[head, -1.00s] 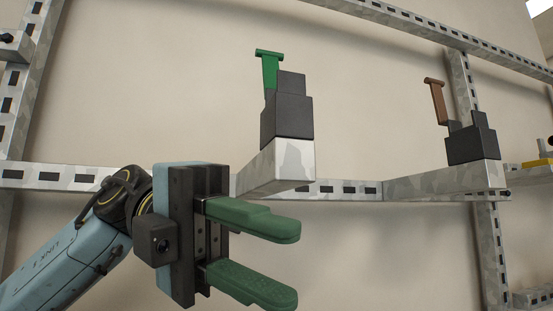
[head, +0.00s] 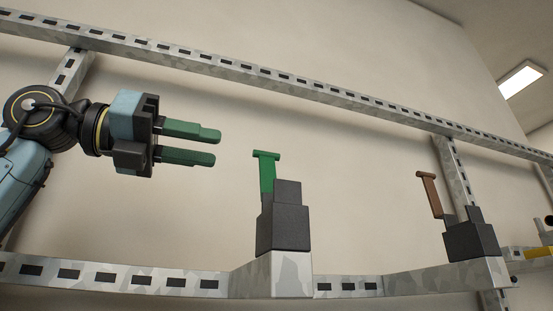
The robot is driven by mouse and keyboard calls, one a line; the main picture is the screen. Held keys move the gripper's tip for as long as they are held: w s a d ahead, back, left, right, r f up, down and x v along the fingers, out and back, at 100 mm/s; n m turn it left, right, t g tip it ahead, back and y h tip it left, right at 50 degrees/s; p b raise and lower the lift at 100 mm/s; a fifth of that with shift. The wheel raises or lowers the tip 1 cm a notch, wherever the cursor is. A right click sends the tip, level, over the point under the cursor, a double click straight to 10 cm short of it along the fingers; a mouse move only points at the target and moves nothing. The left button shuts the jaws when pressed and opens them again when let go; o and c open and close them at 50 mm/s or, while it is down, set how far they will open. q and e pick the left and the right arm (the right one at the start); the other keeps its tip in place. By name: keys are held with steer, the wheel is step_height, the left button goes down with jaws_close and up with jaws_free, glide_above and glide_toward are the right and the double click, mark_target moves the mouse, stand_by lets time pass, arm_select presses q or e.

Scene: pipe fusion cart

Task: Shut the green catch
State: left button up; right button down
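The green catch (head: 267,172) is a T-topped lever that stands nearly upright from a dark stepped block (head: 285,227). The block sits on the end of a metal bracket arm. My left gripper (head: 218,147) is at the upper left, to the left of the catch and slightly above its top. Its two green fingers point right and are apart, with nothing between them. A clear gap lies between the fingertips and the catch. My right gripper is not in view.
A brown lever (head: 429,194) stands tilted on a second dark block (head: 471,235) at the right. A slotted metal rail (head: 300,87) crosses above, and another (head: 130,277) runs below. The wall space around the green catch is free.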

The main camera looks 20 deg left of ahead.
mark_target(274, 160)
arm_select(q)
steer(key=p+x, duration=0.3)
steer(key=x, duration=0.9)
steer(key=shift+a, duration=0.1)
jaws_close()
